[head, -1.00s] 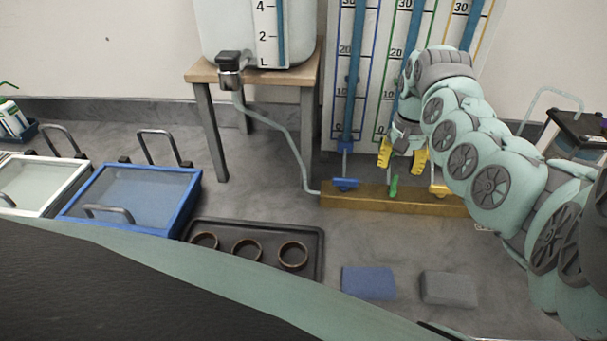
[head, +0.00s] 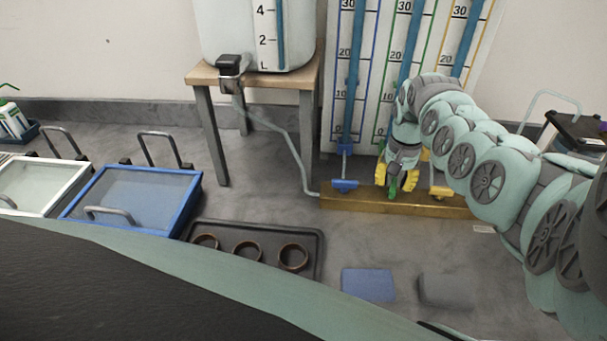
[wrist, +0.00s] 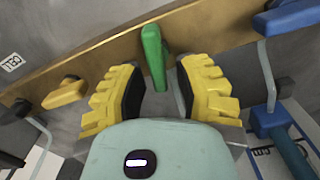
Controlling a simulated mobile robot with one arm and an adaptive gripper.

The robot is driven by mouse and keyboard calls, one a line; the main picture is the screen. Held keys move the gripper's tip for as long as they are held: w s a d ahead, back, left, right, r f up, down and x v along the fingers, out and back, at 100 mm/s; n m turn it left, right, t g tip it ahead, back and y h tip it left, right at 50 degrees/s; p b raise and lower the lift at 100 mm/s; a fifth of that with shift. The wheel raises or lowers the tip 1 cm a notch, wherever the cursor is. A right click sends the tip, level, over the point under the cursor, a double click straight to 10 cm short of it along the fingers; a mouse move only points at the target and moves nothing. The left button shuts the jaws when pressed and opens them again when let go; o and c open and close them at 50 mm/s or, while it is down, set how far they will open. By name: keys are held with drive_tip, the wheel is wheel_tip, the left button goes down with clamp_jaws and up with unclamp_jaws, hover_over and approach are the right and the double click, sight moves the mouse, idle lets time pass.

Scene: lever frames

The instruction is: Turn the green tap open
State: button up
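The green tap (wrist: 154,57) is a small upright lever on the wooden manifold bar. In the wrist view it stands between the tips of my gripper (wrist: 156,84), whose yellow fingers are spread with a gap on each side. In the head view my gripper (head: 395,184) is down at the bar, and the green tap (head: 393,187) shows partly between its fingers. I see no finger touching the tap. The wooden bar (head: 352,202) also shows in the wrist view (wrist: 210,27).
A blue tap (head: 345,185) sits left of my gripper and a yellow tap (head: 441,191) sits close on its right. Gauge tubes stand behind on a white board (head: 333,100). A blue block (head: 368,284) and a grey block (head: 447,290) lie on the floor in front.

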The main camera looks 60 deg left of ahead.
clamp_jaws()
drive_tip(key=shift+s+a+n, duration=0.1)
drive_tip(key=shift+a+n, duration=0.05)
drive_tip(key=shift+n, duration=1.15)
drive_tip(key=shift+o, duration=1.3)
unclamp_jaws()
